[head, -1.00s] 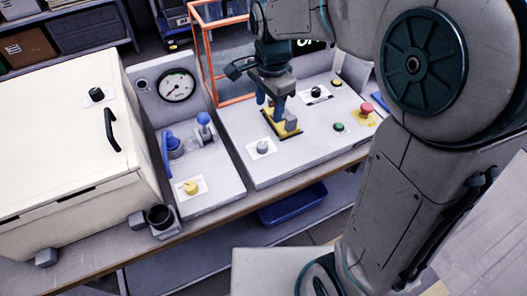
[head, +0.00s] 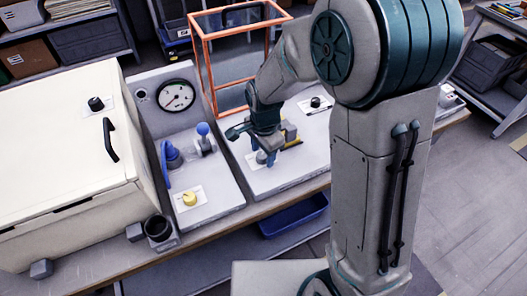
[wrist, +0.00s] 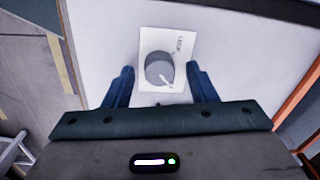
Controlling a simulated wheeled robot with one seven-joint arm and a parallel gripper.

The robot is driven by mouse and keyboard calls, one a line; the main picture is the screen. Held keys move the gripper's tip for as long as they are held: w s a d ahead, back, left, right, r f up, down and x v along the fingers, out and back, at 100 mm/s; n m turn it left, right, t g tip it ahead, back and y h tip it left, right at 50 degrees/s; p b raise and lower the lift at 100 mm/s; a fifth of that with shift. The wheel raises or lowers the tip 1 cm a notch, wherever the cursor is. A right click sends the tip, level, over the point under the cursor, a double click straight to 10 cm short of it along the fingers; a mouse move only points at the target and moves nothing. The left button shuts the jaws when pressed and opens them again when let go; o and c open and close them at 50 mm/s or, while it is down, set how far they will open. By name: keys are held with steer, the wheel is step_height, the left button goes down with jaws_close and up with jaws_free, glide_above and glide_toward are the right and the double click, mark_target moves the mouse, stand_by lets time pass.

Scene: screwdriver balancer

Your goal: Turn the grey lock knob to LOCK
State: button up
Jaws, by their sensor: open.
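The grey lock knob (wrist: 158,68) sits on a white label plate (wrist: 150,38) on the light panel. A white pointer line on its top points to the lower right in the wrist view. Small print, too small to read surely, stands at the plate's upper right. My gripper (wrist: 160,70) is open, its two blue fingers on either side of the knob in this view, with gaps on both sides.
A yellow knob (head: 189,198) and blue valve handles (head: 172,155) are on the panel to the left. An orange-framed guard (head: 205,70) stands behind. A black knob (head: 315,102) is farther back.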

steer(key=shift+f, duration=0.2)
steer(key=c, duration=1)
